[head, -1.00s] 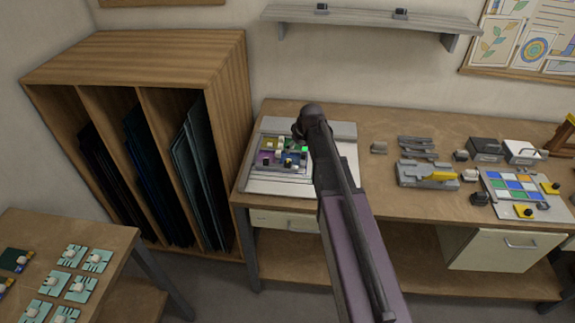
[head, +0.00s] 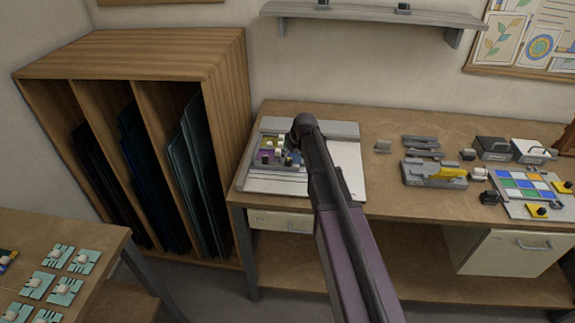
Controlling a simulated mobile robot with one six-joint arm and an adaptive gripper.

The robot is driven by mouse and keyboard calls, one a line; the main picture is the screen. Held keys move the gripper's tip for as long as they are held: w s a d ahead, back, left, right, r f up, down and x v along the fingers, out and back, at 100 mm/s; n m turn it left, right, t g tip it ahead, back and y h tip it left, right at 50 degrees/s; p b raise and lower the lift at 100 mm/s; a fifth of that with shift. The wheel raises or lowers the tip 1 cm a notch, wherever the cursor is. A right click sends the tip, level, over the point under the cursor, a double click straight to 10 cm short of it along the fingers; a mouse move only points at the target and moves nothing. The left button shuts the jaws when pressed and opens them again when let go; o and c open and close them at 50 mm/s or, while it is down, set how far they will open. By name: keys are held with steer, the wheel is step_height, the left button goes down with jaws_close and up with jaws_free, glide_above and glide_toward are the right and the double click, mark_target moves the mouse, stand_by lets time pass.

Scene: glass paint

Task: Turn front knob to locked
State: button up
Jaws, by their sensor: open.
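A light board (head: 523,202) with a grid of blue, green and white panes lies at the right of the workbench. Two yellow knob-like pieces with dark centres sit at its right side: a front one (head: 540,211) near the front edge and a back one (head: 565,187). Which way they are turned is too small to tell. My gripper (head: 294,143) is far to the left of them, over a pale tray (head: 347,178) with small coloured parts. My arm hides most of it and its fingers do not show clearly; I see nothing held in it.
A grey fixture with a yellow handle (head: 440,170) and several small blocks stand between the tray and the board. Two boxes, dark (head: 493,148) and white (head: 529,151), stand behind the board. A wooden rack (head: 222,130) stands left of the workbench; a shelf (head: 370,17) hangs above.

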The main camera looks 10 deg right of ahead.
mark_target(288, 161)
steer(key=shift+b+x, duration=1.25)
steer(key=shift+x, duration=0.45)
